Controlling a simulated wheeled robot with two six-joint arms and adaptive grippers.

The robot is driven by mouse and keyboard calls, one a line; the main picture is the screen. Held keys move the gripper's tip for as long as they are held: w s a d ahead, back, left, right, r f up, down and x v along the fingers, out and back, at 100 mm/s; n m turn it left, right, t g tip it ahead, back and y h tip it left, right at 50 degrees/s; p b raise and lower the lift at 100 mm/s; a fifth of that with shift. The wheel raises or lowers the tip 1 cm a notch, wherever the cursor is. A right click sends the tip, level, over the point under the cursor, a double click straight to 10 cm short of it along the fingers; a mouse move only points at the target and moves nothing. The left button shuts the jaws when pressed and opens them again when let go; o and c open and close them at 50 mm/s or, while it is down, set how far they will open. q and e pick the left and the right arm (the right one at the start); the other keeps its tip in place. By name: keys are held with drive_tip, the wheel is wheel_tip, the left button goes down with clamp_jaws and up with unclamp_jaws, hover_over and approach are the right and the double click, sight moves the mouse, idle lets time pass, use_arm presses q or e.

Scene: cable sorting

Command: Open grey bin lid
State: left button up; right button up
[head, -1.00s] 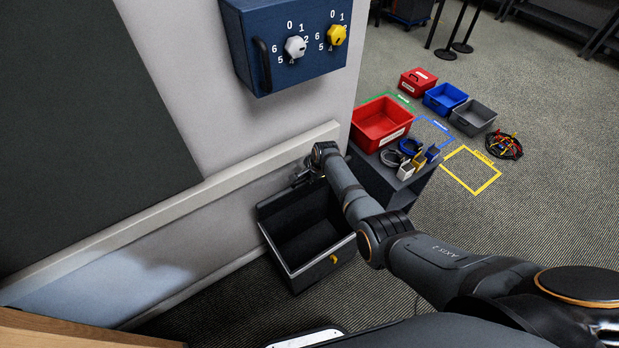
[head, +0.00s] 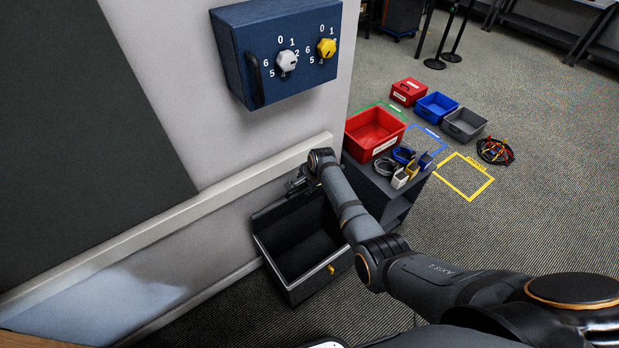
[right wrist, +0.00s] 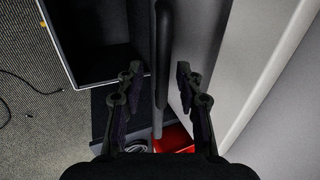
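A dark grey box (head: 272,258) with an open top, a pale rim and a small yellow knob on its front stands low against the wall. Its empty inside shows in the head view. Part of it shows at upper left in the right wrist view (right wrist: 84,40). My right gripper (head: 298,186) is at the box's back edge by the wall, partly hidden by my arm. In the right wrist view my right gripper (right wrist: 159,72) is open, its fingers on either side of a black bar (right wrist: 162,50). A grey panel (right wrist: 203,40) is beside the bar. My left gripper is out of view.
A dark stand (head: 368,183) beside the box holds a red bin (head: 372,140) and coiled cables (head: 404,154). Red, blue and grey bins (head: 464,124) and a cable tangle (head: 495,151) lie on the floor. A blue panel (head: 275,50) with two knobs hangs above.

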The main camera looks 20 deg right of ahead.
drive_tip(key=v, duration=0.9)
drive_tip(key=shift+r, duration=0.25)
drive_tip(key=s+d+f+n+g, duration=0.1)
drive_tip(key=s+d+f+n, duration=0.1)
drive_tip(key=s+f, duration=0.65)
drive_tip(key=s+d+f+n+h, duration=0.1)
drive_tip(key=s+d+f+n, duration=0.3)
drive_tip(key=f, duration=0.7)
drive_tip(key=s+f+n+g, duration=0.1)
drive_tip(key=s+f, duration=0.6)
drive_tip(key=f, duration=0.2)
drive_tip(key=s+d+f+n, duration=0.2)
drive_tip(key=s+f, duration=0.2)
drive_tip(key=s, duration=0.6)
drive_tip(key=s+d+f+n+h, duration=0.1)
drive_tip(key=s+d+f+n, duration=0.1)
drive_tip(key=s, duration=0.8)
drive_tip(key=s+d+f+n+g, duration=0.1)
drive_tip(key=s+d+f+n, duration=0.1)
drive_tip(key=s+f, duration=0.4)
drive_tip(key=s+n, duration=0.1)
drive_tip(key=s, duration=0.4)
drive_tip(key=shift+f, duration=0.4)
drive_tip(key=shift+s, duration=0.1)
